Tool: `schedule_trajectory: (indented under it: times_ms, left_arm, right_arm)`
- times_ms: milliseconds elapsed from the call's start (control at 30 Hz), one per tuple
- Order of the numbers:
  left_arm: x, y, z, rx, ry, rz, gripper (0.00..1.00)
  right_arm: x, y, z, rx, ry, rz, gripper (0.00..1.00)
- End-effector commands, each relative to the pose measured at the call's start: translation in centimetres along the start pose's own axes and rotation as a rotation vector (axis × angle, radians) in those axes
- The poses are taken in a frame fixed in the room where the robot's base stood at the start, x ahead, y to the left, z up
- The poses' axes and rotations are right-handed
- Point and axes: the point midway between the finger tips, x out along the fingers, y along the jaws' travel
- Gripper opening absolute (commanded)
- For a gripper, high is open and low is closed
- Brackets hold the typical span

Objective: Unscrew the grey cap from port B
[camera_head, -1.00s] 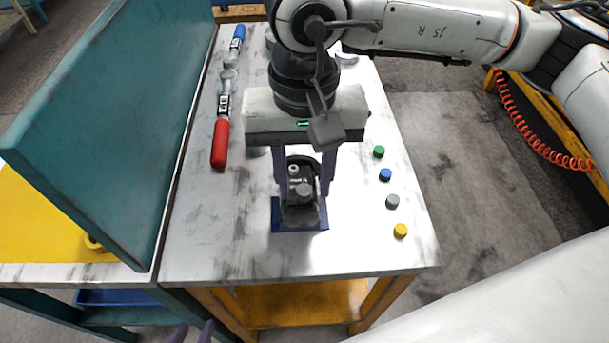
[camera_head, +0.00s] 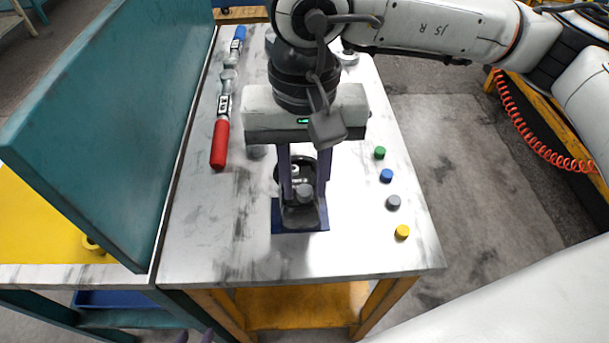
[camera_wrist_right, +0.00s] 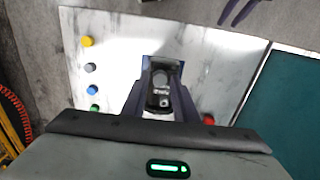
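The dark hydraulic motor (camera_head: 300,212) stands on a blue base plate (camera_head: 318,225) near the table's front. A grey cap (camera_head: 304,191) sits on its near upper part; it also shows in the right wrist view (camera_wrist_right: 160,82). Port lettering is too small to read. My right gripper (camera_head: 304,192) points down over the motor, one finger on each side of the grey cap. The fingers appear apart from the cap, so it looks open. Only the fingertips of my left gripper (camera_head: 194,337) show at the bottom edge; they are apart and empty.
Green (camera_head: 379,153), blue (camera_head: 386,175), grey (camera_head: 393,202) and yellow (camera_head: 402,232) caps stand along the table's right side. A red-handled tool (camera_head: 220,143) and a blue-handled tool (camera_head: 238,40) lie at left, beside a teal panel (camera_head: 110,120). The table's front is clear.

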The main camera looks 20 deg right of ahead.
Motion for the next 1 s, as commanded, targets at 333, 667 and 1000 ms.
schedule_trajectory:
  times_ms: [333, 667, 1000]
  left_arm:
    - [0.0, 0.0, -0.2, 0.0, 0.005, 0.0, 0.35]
    - [1.6, -0.1, 1.2, 0.0, 0.01, 0.0, 0.35]
    - [2.9, -0.3, 2.8, 0.0, 0.002, 0.0, 0.35]
  right_arm:
    - [0.0, 0.0, 0.0, -0.003, 0.0, 0.0, 0.0]
    - [0.3, 0.0, 0.0, -0.223, 0.0, -0.001, 0.0]
    - [0.1, 0.0, 0.0, -0.484, -0.001, 0.0, 0.0]
